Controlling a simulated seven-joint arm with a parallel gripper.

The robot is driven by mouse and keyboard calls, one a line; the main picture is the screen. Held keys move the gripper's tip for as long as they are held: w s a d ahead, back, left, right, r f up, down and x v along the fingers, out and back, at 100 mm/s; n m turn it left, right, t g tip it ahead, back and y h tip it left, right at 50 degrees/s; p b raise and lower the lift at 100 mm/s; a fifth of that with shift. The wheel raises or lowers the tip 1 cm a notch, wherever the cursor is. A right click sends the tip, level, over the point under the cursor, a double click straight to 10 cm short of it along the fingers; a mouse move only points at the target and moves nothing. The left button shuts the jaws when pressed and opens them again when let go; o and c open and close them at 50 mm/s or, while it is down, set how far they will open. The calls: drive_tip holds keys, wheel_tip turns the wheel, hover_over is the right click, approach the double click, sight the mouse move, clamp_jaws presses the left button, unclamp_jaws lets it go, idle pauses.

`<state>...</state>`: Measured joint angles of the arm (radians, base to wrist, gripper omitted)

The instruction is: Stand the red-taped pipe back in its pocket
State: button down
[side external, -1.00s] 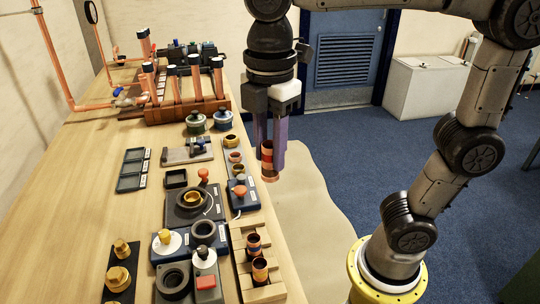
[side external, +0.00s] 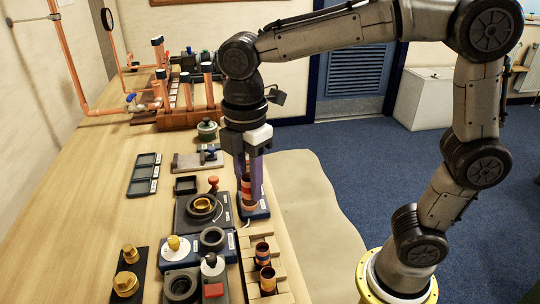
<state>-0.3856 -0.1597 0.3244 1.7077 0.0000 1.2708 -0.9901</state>
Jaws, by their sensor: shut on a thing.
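My gripper (side external: 250,182) points down with its purple fingers shut on a short copper pipe (side external: 249,190) with a reddish band, which I take to be the red-taped pipe. The pipe is about upright. In the picture, its lower end overlaps the blue-based block (side external: 259,212) near the table's right edge; I cannot tell whether they touch. A pale wooden holder (side external: 281,262) lies nearer the camera. Two copper pipes, one at the middle (side external: 262,253) and one at the near end (side external: 267,280), stand in it. Its far part looks empty. Which pocket belongs to the held pipe is unclear.
Dark fixtures with brass and black rings (side external: 202,205) crowd the table left of my gripper. A grey tray (side external: 144,174) lies farther left. A wooden rack of upright copper pipes (side external: 185,119) and a green-grey pot (side external: 207,130) stand behind. Bare tabletop (side external: 100,200) lies at left.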

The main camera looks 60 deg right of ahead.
sight(256, 205)
drive_tip(key=shift+m, duration=0.3)
drive_tip(key=f, duration=0.2)
drive_tip(key=d+f, duration=0.1)
drive_tip(key=f, duration=0.2)
drive_tip(key=d+f, duration=0.1)
drive_tip(key=f, duration=0.1)
drive_tip(key=shift+f, duration=2.2)
drive_tip(key=shift+f, duration=1.3)
drive_tip(key=shift+c, duration=0.6)
unclamp_jaws()
drive_tip(key=shift+w+r, duration=0.1)
drive_tip(key=shift+r, duration=0.05)
wheel_tip(256, 205, up, 8)
